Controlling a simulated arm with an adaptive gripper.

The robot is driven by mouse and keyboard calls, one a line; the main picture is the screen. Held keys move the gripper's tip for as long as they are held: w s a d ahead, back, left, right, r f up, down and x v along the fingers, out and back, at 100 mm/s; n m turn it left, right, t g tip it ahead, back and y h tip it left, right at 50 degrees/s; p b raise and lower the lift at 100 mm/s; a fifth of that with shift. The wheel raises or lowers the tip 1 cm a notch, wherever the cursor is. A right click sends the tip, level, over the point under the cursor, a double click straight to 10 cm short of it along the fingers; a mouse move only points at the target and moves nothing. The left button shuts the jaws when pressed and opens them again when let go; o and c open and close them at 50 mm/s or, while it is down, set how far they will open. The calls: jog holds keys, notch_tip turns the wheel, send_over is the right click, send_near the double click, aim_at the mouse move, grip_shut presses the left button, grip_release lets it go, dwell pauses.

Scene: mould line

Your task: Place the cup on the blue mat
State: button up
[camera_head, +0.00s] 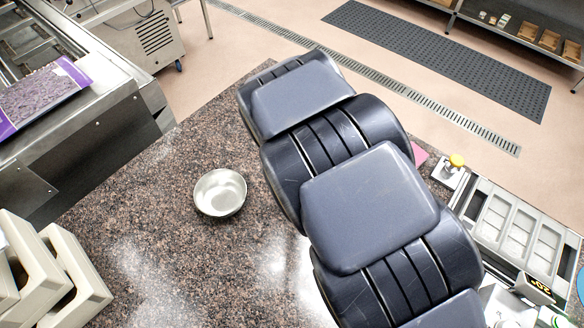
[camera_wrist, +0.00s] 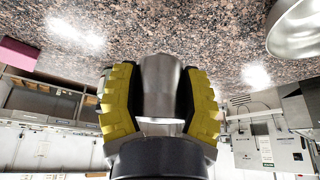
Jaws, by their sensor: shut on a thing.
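My gripper (camera_wrist: 160,100), with yellow ribbed finger pads, is shut on a shiny steel cup (camera_wrist: 160,82) in the wrist view. The cup sits between the two pads. Whether it touches the speckled countertop (camera_wrist: 200,25) cannot be told. In the head view my dark arm covers the middle of the counter and hides both gripper and cup.
A steel bowl (camera_head: 220,193) stands on the counter left of my arm; its rim shows in the wrist view (camera_wrist: 296,35). A pink block (camera_wrist: 18,54) lies on the other side. Beige crates (camera_head: 75,280) stand lower left. A moulded tray (camera_head: 520,225) lies right.

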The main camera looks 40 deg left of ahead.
jog(key=w+a+f, duration=0.1)
jog(key=f, duration=0.1)
jog(key=w+a+f, duration=0.1)
jog(key=a+f, duration=0.1)
jog(key=w+a+f, duration=0.1)
jog(key=f, duration=0.1)
jog(key=shift+w+a, duration=0.25)
jog(key=shift+w, duration=0.1)
jog(key=shift+a+f, duration=0.1)
jog(key=shift+f, duration=1.4)
jog(key=shift+f, duration=0.1)
jog(key=o, duration=1.1)
jog(key=shift+f, duration=0.1)
jog(key=shift+v, duration=3.95)
jog(key=shift+a, duration=0.1)
